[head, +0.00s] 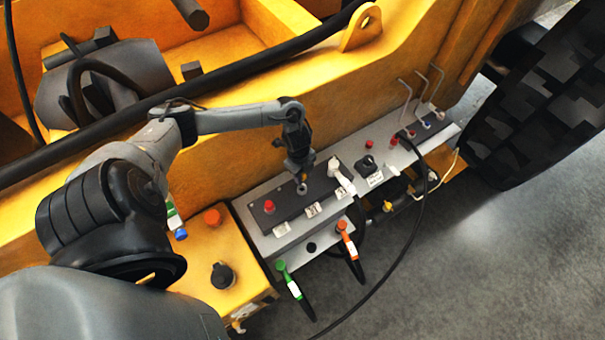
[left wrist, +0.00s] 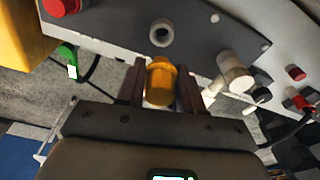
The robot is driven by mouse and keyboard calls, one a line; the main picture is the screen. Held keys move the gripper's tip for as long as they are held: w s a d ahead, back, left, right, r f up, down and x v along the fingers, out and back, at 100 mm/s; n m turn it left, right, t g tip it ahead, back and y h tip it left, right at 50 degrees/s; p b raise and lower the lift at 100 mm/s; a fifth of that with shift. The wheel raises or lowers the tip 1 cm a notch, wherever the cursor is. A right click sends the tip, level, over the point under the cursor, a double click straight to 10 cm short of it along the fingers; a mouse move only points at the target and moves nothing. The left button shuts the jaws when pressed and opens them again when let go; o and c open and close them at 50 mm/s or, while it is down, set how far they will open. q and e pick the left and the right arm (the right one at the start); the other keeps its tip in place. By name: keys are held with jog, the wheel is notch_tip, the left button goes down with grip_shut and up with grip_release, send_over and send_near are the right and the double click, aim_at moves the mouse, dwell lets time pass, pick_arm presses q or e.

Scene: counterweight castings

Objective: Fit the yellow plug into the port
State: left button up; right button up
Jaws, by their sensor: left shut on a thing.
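In the left wrist view my left gripper (left wrist: 160,88) is shut on the yellow plug (left wrist: 160,75), whose rounded yellow body shows between the two dark fingers. A round port (left wrist: 161,32) with a pale metal ring and dark centre sits in the dark plate just beyond the plug. The plug and port look apart in that view, with the port nearly straight ahead of the plug. In the head view my left gripper (head: 299,172) points down over the dark plate (head: 289,207), and the plug in it cannot be made out. My right gripper is not in view.
A red button (head: 269,206) and a white connector (head: 341,176) flank the gripper on the panel. Green (head: 283,267) and orange (head: 342,227) plugs with cables hang at its front edge. A black cable (head: 398,259) loops over the floor. A large tyre (head: 540,95) stands right.

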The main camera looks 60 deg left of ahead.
pick_arm(q)
jog(key=shift+r, duration=0.1)
jog(key=shift+f+b, duration=2)
jog(key=shift+f, duration=0.95)
jog(key=shift+p, duration=0.6)
jog(key=shift+f+b, duration=0.6)
jog(key=shift+f, duration=0.25)
jog(key=o, duration=1.1)
jog(key=shift+r, duration=0.15)
jog(key=r, duration=0.3)
jog(key=a+r, duration=0.1)
jog(key=r, duration=0.6)
jog(key=shift+s+a+r, duration=0.15)
jog(key=shift+s+r, duration=0.05)
jog(key=shift+r, duration=0.05)
